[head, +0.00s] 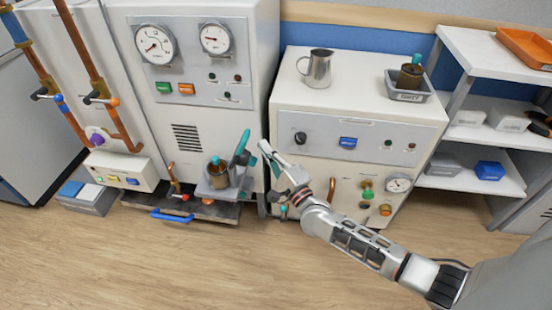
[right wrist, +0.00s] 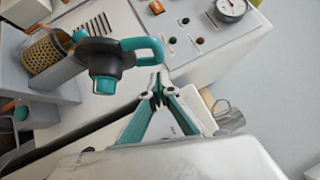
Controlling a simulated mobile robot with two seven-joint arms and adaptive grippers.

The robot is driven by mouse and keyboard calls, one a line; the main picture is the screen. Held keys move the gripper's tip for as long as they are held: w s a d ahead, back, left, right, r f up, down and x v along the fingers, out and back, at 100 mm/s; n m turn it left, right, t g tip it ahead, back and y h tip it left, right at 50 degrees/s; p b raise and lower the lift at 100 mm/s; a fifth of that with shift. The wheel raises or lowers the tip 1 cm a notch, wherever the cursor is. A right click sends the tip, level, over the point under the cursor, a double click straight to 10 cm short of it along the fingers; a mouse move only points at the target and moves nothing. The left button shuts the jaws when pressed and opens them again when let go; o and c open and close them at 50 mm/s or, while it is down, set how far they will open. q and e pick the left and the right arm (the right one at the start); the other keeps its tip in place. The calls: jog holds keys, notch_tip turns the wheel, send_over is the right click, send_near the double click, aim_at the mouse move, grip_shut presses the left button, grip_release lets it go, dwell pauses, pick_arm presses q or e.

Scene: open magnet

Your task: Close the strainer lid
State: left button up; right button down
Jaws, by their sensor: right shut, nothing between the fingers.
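The strainer (head: 218,177) is a grey housing with a brass mesh basket, low in front of the left white machine. Its lid (head: 241,158) stands open and tilted up on the right side, with a teal handle. In the right wrist view the mesh basket (right wrist: 47,52) shows at upper left, and the dark lid (right wrist: 100,52) with teal knob and loop handle shows beside it. My right gripper (head: 265,148) is shut and empty, just right of the lid. In the wrist view its fingertips (right wrist: 158,86) are just below the loop handle; I cannot tell whether they touch. My left gripper is out of view.
The left machine (head: 195,115) has gauges and buttons. A white cabinet (head: 345,105) at right carries a metal pitcher (head: 316,68) and a grey labelled tray (head: 408,95) with a brass part. Pipes and valves stick out low down. The wooden floor (head: 180,260) in front is clear.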

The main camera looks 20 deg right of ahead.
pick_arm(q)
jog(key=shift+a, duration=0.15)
pick_arm(e)
jog(key=shift+w+a+r, duration=0.25)
jog(key=shift+w+a, duration=0.1)
jog(key=shift+a, duration=0.2)
jog(key=shift+w+a+r, duration=0.25)
jog(key=shift+w+a, duration=0.1)
jog(key=shift+a, duration=0.15)
